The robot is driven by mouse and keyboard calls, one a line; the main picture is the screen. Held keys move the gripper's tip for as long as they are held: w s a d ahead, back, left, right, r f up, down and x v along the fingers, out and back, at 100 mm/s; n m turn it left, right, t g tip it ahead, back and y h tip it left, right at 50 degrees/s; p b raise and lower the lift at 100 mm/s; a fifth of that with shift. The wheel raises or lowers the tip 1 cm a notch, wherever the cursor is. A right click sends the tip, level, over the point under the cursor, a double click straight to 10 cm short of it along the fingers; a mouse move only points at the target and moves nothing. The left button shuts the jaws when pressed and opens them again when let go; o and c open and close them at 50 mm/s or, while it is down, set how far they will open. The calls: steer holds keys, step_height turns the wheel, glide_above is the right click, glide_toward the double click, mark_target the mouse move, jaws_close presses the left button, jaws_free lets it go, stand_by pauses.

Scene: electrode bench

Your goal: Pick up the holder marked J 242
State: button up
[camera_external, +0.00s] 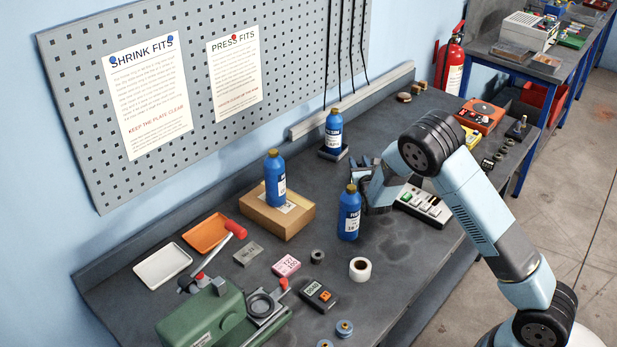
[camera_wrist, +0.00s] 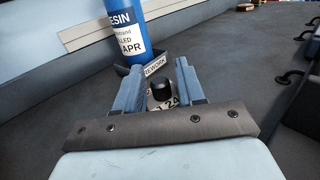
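My gripper (camera_wrist: 158,76) points at the bench with its two blue fingers apart. Between and below them is a small holder (camera_wrist: 162,90) with a dark round knob and a pale label; the characters "24" show on it, and the rest is covered by my gripper. I see gaps between the knob and both fingers. In the external view my gripper (camera_external: 371,174) is low over the bench, just right of a blue bottle (camera_external: 349,213). The holder cannot be made out there.
A blue resin bottle (camera_wrist: 122,32) stands in a dark tray marked REWORK (camera_wrist: 155,65), just beyond my fingers. Another blue bottle (camera_external: 274,178) stands on a cardboard box (camera_external: 262,221). A white switch box (camera_external: 424,204) is right of my gripper. A white tape roll (camera_external: 360,268) lies nearer the front.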

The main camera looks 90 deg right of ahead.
jaws_close()
steer(key=shift+r, duration=0.1)
stand_by(0.3)
